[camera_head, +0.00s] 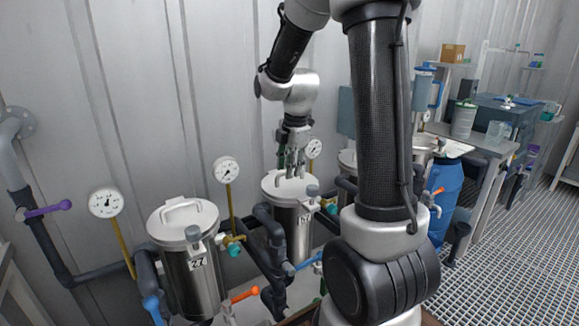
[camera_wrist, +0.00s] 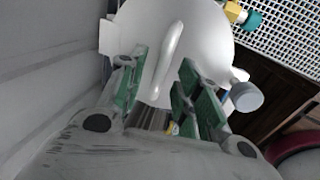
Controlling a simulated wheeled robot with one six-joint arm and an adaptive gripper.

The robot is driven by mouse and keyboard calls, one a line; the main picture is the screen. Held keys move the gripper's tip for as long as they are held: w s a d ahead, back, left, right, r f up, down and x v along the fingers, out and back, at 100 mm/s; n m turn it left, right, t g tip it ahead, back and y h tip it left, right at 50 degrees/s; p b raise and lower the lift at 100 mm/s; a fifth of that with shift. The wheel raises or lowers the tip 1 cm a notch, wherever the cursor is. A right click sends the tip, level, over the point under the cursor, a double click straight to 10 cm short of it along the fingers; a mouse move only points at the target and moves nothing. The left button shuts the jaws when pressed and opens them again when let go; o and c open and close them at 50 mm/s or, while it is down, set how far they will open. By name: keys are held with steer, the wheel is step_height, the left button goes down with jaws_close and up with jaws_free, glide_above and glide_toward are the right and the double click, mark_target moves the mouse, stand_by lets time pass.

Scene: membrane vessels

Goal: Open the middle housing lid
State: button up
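The middle housing (camera_head: 292,228) is a steel cylinder with a pale round lid (camera_head: 272,188), which appears seated on top. In the wrist view the lid (camera_wrist: 205,35) fills the upper middle, with a raised bar handle (camera_wrist: 168,60) across it. My gripper (camera_head: 291,172) is just above this lid, pointing down. In the wrist view its green-padded fingers (camera_wrist: 163,70) are apart, one on each side of the handle, with clear gaps. I cannot tell how far above the handle the fingertips are. In the head view the fingers hide most of the handle.
A left housing (camera_head: 190,270) marked 27 has its lid (camera_head: 183,220) on. Another housing lid (camera_head: 347,160) is partly hidden behind my arm. Pressure gauges (camera_head: 227,170) and dark pipes (camera_head: 270,255) stand close around the vessels. The corrugated wall is right behind.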

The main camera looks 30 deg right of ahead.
steer(key=shift+f, duration=0.15)
jaws_close()
